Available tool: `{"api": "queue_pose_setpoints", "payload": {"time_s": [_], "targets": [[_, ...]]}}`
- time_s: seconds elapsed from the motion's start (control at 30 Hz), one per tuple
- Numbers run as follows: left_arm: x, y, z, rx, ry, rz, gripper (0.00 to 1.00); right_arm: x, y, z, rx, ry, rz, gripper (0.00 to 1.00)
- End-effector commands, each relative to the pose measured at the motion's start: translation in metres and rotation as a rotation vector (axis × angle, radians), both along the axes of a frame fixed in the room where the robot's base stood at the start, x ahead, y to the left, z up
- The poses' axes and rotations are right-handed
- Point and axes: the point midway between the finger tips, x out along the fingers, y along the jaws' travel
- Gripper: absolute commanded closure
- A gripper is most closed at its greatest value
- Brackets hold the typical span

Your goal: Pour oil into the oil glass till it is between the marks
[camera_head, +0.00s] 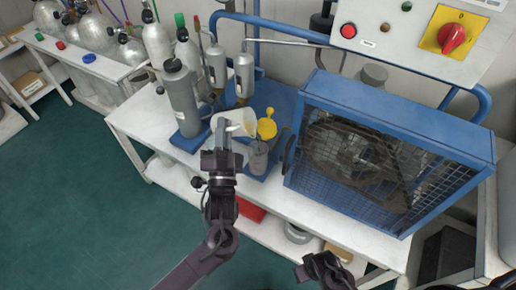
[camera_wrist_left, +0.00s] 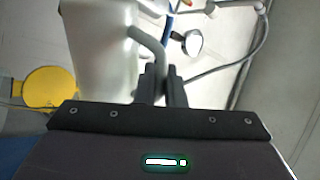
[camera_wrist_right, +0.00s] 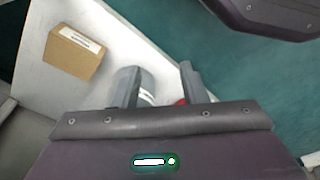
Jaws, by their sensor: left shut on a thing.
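My left gripper (camera_head: 226,140) is shut on the grey handle (camera_wrist_left: 150,45) of a pale, translucent jug (camera_head: 240,118). The jug's pale body (camera_wrist_left: 100,45) fills the upper left of the left wrist view. In the head view it is held tilted above the blue base, partly hidden by the gripper. A small grey, see-through cup (camera_head: 258,158), perhaps the oil glass, stands just below and right of the jug; its marks and oil level are too small to read. My right gripper (camera_wrist_right: 163,85) is open and empty, low at the bottom of the head view (camera_head: 322,268).
A yellow round piece (camera_head: 267,127) with a stem is right of the jug. A blue mesh cage (camera_head: 390,150) stands close on the right. Grey cylinders (camera_head: 183,95) stand at left. A cardboard box (camera_wrist_right: 74,53) and a pale can lie below the right gripper.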

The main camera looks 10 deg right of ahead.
Motion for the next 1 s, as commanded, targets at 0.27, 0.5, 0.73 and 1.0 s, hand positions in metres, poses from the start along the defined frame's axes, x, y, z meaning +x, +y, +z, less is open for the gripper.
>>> {"api": "queue_pose_setpoints", "payload": {"time_s": [0.27,0.5,0.73,1.0], "targets": [[0.000,-0.001,-0.004,0.013,-0.010,0.001,1.00,0.004,0.004,0.009,0.004,0.001,0.006,0.61],[0.000,-0.001,-0.006,0.022,-0.018,0.003,1.00,0.009,0.005,0.018,0.005,-0.001,0.010,0.61],[0.000,-0.002,-0.009,0.032,-0.025,0.004,1.00,0.005,0.007,0.022,0.005,0.010,0.013,0.61],[-0.001,-0.002,-0.011,0.041,-0.031,0.006,1.00,0.009,0.008,0.030,0.006,0.009,0.016,0.61]]}}
